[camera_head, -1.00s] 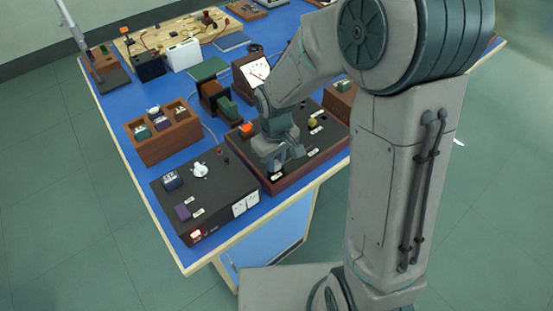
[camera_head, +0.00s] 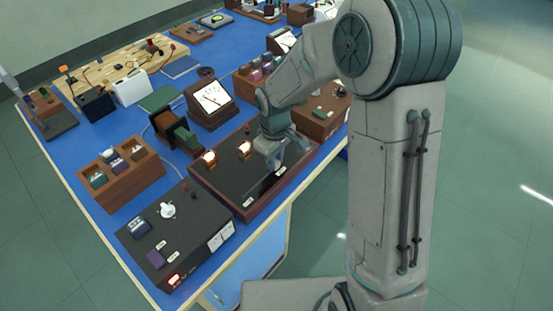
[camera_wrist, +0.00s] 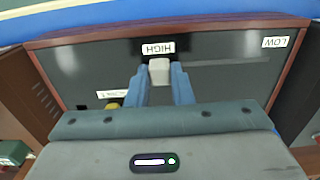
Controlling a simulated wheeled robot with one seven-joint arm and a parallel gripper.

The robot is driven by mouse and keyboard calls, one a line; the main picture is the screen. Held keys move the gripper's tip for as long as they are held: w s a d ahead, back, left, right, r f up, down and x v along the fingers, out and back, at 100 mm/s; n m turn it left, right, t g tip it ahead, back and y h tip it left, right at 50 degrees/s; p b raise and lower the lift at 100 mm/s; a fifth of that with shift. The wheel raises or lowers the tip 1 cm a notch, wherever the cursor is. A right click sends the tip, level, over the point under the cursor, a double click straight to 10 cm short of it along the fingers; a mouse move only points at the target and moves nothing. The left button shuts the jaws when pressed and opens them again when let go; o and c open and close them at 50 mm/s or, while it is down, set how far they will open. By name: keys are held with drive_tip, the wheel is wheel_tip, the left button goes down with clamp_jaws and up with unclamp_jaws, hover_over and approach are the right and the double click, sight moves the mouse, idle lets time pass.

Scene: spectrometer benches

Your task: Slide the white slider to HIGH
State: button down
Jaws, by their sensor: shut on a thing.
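The white slider (camera_wrist: 159,72) is a small pale block between my fingertips in the wrist view. It sits directly beside the upside-down HIGH label (camera_wrist: 158,47). A thin slot runs from it to the right toward the LOW label (camera_wrist: 281,42). My gripper (camera_wrist: 160,82) is shut on the slider, one finger on each side. In the head view my gripper (camera_head: 277,164) is down at the right part of the dark wood-edged panel (camera_head: 225,182); the slider is hidden there.
Two glowing lamps (camera_head: 209,157) stand on the panel's back left. A black box with a white knob (camera_head: 168,210) is left of the panel. A meter box (camera_head: 210,100) stands behind it, and another wooden box (camera_head: 322,118) is to the right. A wooden holder (camera_head: 120,175) is at left.

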sight(277, 161)
drive_tip(key=c, duration=1.3)
unclamp_jaws()
drive_tip(key=shift+w+d, duration=0.15)
drive_tip(key=shift+d, duration=0.1)
drive_tip(key=shift+r, duration=0.1)
wheel_tip(277, 161, up, 14)
drive_tip(key=shift+f, duration=0.1)
drive_tip(key=s+d+m+t, duration=0.1)
drive_tip(key=s+d+m, duration=0.2)
drive_tip(key=s, duration=0.3)
drive_tip(key=s+d+r+m+t, duration=0.1)
drive_tip(key=s+d+m, duration=0.2)
drive_tip(key=s+d, duration=0.2)
drive_tip(key=s+d+m+t, duration=0.1)
drive_tip(key=s+d+m, duration=0.2)
drive_tip(key=s+d, duration=0.2)
drive_tip(key=shift+s+d+r+m, duration=0.1)
drive_tip(key=shift+s+r+m, duration=0.1)
drive_tip(key=shift+s, duration=0.25)
drive_tip(key=shift+s+r+m, duration=0.1)
drive_tip(key=shift+s+m, duration=0.1)
drive_tip(key=shift+s, duration=0.25)
